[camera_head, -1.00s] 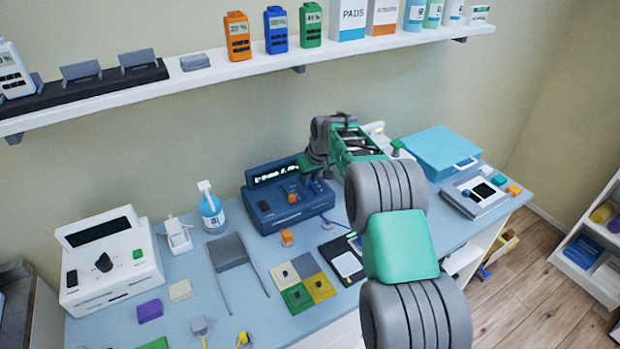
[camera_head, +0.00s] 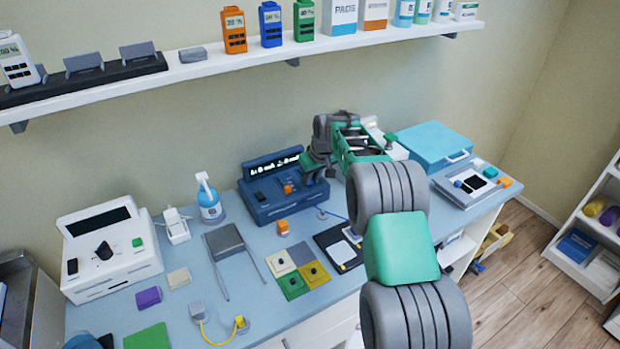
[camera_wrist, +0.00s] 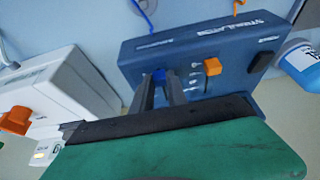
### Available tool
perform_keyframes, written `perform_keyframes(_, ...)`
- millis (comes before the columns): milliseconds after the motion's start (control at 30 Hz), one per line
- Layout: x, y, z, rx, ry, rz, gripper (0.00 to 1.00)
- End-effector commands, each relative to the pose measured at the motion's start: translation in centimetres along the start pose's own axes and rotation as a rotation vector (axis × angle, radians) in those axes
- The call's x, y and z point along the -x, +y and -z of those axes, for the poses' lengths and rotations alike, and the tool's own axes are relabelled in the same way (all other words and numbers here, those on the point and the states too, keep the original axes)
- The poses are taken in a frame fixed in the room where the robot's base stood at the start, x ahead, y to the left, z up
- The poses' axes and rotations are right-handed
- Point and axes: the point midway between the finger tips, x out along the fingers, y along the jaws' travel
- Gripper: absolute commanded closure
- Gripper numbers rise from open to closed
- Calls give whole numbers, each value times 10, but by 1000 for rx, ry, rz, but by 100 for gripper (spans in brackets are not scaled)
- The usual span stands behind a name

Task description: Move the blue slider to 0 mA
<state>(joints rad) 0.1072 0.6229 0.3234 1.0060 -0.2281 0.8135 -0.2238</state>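The blue stimulator box (camera_head: 268,202) stands on the table against the wall. It also shows in the wrist view (camera_wrist: 195,45), seen from above and turned. The blue slider (camera_wrist: 160,74) shows in the wrist view as a small blue knob between my fingertips. An orange slider (camera_wrist: 212,66) sits beside it on the same panel; it also shows in the head view (camera_head: 288,189). My gripper (camera_wrist: 160,80) has its fingers close together, one on each side of the blue knob, and appears shut on it. In the head view my gripper (camera_head: 318,171) hides this knob. The scale marks are too small to read.
A white device (camera_head: 112,275) with a dark dial stands at the left. A spray bottle (camera_head: 210,203) is left of the blue box. A teal case (camera_head: 432,146) is at the right. Colored tiles (camera_head: 292,286) lie in front, and a shelf (camera_head: 230,68) runs above.

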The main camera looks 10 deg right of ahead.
Motion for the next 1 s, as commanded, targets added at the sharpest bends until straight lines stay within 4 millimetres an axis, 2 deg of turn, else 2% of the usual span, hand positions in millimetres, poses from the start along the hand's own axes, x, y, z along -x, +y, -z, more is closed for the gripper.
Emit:
perform_keyframes(33,-1,-1,-2,1,-4,2,78)
perform_keyframes(267,-1,0,-1,-1,-2,1,60)
perform_keyframes(533,1,0,0,0,0,1,60)
perform_keyframes(667,18,-1,0,1,3,0,60)
perform_keyframes(900,65,0,-1,1,1,0,60)
perform_keyframes(1000,75,0,-1,0,0,1,60)
